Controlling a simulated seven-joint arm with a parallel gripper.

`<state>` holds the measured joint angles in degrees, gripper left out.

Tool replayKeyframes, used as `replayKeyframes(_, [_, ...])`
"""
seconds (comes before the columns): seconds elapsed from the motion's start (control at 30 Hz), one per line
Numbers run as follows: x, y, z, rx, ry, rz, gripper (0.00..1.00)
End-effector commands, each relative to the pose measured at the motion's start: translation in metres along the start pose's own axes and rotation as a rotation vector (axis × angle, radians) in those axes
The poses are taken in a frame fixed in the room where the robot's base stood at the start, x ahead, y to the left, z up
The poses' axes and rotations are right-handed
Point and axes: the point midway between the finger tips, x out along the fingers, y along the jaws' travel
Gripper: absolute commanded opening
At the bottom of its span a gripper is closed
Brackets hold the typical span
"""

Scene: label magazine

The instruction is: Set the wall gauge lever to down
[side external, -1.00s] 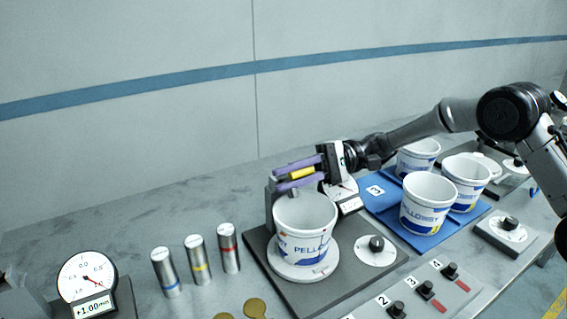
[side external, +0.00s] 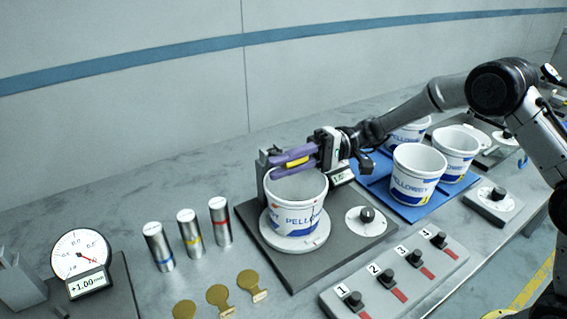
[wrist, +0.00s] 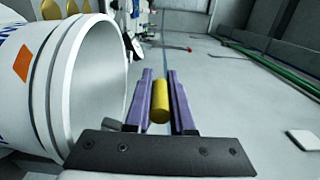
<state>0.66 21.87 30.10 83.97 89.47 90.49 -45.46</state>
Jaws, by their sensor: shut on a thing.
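My gripper (side external: 275,165), with purple fingers, is shut on a yellow cylindrical grip (side external: 297,162), which looks like the lever's handle. It is at the back rim of the white bucket (side external: 297,212), in front of a grey post (side external: 264,165). In the wrist view, my gripper (wrist: 159,78) has the yellow grip (wrist: 160,108) between its fingers, beside the bucket's open mouth (wrist: 100,80). What the grip is attached to is hidden. A gauge display (side external: 342,178) shows partly behind my gripper; its dial is covered.
The bucket stands on a round white plate on a dark base (side external: 330,245) with a knob (side external: 367,214). Several buckets stand on a blue mat (side external: 410,208) to the right. Banded cylinders (side external: 190,232), a dial gauge (side external: 80,258), gold tags (side external: 218,296) and a numbered switch panel (side external: 440,262) are nearby.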

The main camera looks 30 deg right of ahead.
Motion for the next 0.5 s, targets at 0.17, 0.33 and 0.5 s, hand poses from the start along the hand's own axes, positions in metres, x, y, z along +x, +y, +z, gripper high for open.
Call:
replayKeyframes(0.17, [-0.0008,-0.0011,-0.0012,-0.002,0.004,-0.001,0.24])
replayKeyframes(0.33, [-0.0005,-0.001,-0.0009,-0.001,0.003,0.0,0.52])
replayKeyframes(0.5, [-0.0003,-0.0007,-0.0006,0.0,0.002,0.0,0.52])
